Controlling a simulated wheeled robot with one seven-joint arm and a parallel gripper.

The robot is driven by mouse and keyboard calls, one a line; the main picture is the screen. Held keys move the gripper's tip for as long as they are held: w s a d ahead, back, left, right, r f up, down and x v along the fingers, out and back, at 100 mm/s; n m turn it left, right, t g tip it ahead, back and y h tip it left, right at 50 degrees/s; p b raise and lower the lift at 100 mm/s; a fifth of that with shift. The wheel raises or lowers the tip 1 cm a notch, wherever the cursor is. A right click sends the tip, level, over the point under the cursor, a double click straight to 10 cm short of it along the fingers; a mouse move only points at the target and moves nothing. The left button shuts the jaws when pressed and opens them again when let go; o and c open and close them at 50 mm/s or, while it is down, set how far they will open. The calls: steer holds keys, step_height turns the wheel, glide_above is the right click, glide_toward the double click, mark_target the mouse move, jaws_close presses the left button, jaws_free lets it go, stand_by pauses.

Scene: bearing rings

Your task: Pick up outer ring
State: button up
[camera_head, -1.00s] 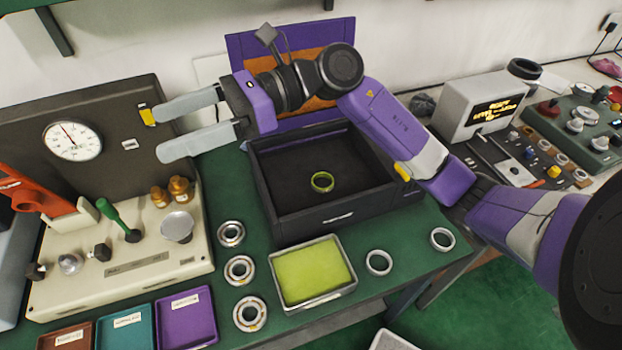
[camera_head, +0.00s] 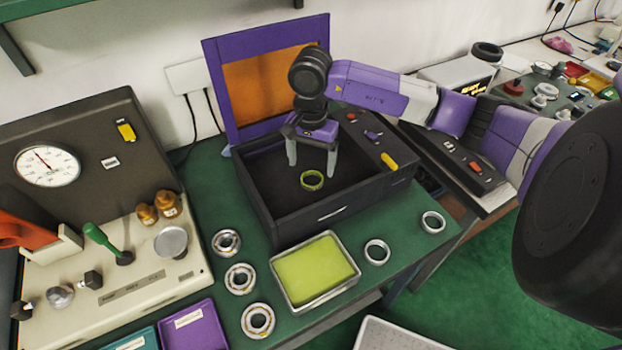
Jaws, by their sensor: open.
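A ring with a yellow-green tint (camera_head: 312,186) lies on the floor of the black open box (camera_head: 335,213). My gripper (camera_head: 312,172) points down over the box, its two grey fingers spread open. The fingers appear to either side of the ring in this view; their exact height above it cannot be told. Two plain silver rings lie on the green table, one (camera_head: 377,252) right of the yellow-green tray and one (camera_head: 432,222) near the table's right edge. Which ring the task calls the outer ring is not marked.
Several complete bearings (camera_head: 240,279) stand in a column left of the yellow-green tray (camera_head: 350,281). A gauge machine (camera_head: 110,268) fills the left. The box's raised purple-framed lid (camera_head: 212,62) stands behind my gripper. Purple (camera_head: 194,328) and teal trays lie at front left.

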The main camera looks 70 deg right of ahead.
mark_target(312, 180)
steer(key=shift+d+f+p, duration=0.1)
steer(key=shift+f+p, duration=0.8)
steer(key=shift+f, duration=1.95)
steer(key=c, duration=1.7)
steer(key=shift+o, duration=0.2)
steer(key=shift+r, duration=0.1)
